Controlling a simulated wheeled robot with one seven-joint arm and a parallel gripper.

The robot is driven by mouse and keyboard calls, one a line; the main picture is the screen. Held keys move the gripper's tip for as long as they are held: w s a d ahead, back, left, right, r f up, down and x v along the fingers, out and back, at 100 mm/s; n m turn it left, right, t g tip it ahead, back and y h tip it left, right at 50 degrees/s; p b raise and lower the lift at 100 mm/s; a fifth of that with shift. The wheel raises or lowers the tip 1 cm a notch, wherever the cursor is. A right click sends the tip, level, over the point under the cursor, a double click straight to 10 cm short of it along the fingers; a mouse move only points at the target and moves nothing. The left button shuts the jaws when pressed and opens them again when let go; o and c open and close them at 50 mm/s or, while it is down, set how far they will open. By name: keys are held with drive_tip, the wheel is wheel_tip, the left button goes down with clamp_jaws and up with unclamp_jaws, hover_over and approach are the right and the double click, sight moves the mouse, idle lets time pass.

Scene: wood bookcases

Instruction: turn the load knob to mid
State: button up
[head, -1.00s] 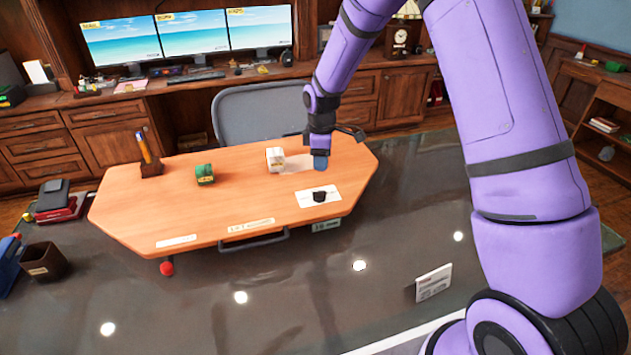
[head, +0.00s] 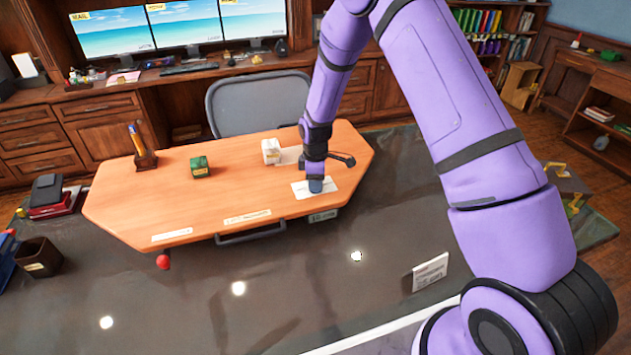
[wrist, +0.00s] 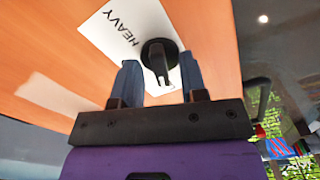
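The load knob (wrist: 158,52) is black and round with a raised pointer bar. It sits on a white card (wrist: 112,24) printed "HEAVY", in the wrist view. The card also shows on the orange board in the head view (head: 301,189), where my gripper hides the knob. My gripper (wrist: 160,66) is open. Its two blue-grey fingers stand apart on either side of the knob's near part, and I see no clear contact. In the head view my gripper (head: 316,187) is low over the card, pointing down.
The orange board (head: 220,200) carries a white block (head: 271,151), a green block (head: 200,167) and a pen holder (head: 146,160). A dark handle (head: 250,237) and a red ball (head: 163,262) are at its front edge. A white sign (head: 430,272) stands on the dark desk.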

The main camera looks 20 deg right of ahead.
clamp_jaws()
drive_tip(key=shift+m, duration=0.4)
drive_tip(key=m, duration=0.5)
drive_tip(key=shift+m, duration=0.4)
drive_tip(key=m, duration=0.3)
drive_tip(key=shift+m, duration=2.1)
